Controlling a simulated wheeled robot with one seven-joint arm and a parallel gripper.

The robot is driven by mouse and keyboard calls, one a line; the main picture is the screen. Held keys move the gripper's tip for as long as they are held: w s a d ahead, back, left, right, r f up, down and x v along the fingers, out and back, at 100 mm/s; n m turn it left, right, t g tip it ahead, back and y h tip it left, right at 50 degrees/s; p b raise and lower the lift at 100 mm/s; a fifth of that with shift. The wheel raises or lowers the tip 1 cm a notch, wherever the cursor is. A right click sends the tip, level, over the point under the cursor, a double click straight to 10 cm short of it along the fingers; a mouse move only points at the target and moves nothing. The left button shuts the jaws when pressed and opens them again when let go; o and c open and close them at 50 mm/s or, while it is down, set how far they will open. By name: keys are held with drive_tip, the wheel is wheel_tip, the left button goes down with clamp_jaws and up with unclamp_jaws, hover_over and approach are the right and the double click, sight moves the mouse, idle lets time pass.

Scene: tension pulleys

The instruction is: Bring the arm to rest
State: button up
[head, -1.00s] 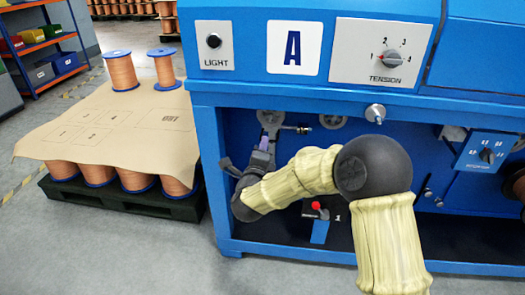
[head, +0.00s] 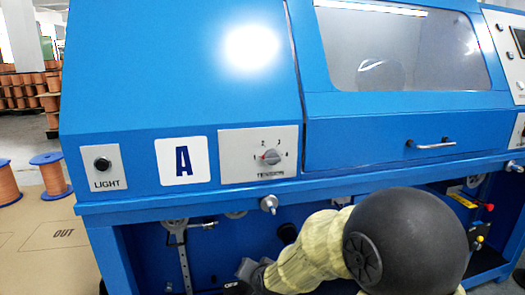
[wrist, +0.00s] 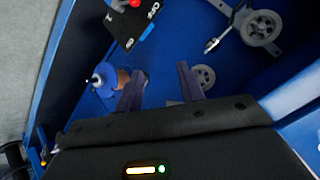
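My gripper shows in the wrist view (wrist: 161,80) with its two dark fingers apart and nothing between them. In the head view, my arm in its pale yellow sleeve bends across the lower right, in front of the open bay under the blue machine (head: 190,95). The wrist end reaches the bottom edge of the head view, and the fingertips cannot be made out there. A grey pulley (wrist: 262,27) with a metal arm is at the top right of the wrist view. A smaller grey pulley (wrist: 205,77) lies just beyond the right finger.
The tension dial (head: 271,157) and light button (head: 102,164) are on the machine front. Copper spools (head: 50,174) stand on cardboard at left. The machine's lower ledge (head: 350,190) runs above my arm.

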drive_tip(key=s+d+r+n+g+h+p, duration=0.1)
drive_tip(key=s+d+n+g+h+p, duration=0.45)
drive_tip(key=s+d, duration=1.25)
wheel_tip(320, 180, up, 38)
drive_tip(key=m+g+y+p, duration=0.1)
drive_tip(key=y+p, duration=0.1)
drive_tip(key=p, duration=3.3)
drive_tip(key=shift+w+a+f+p, duration=0.15)
drive_tip(key=shift+a+f+p, duration=0.1)
drive_tip(key=shift+p, duration=0.15)
drive_tip(key=shift+w+m, duration=0.1)
drive_tip(key=shift+m, duration=0.15)
drive_tip(key=shift+d, duration=0.2)
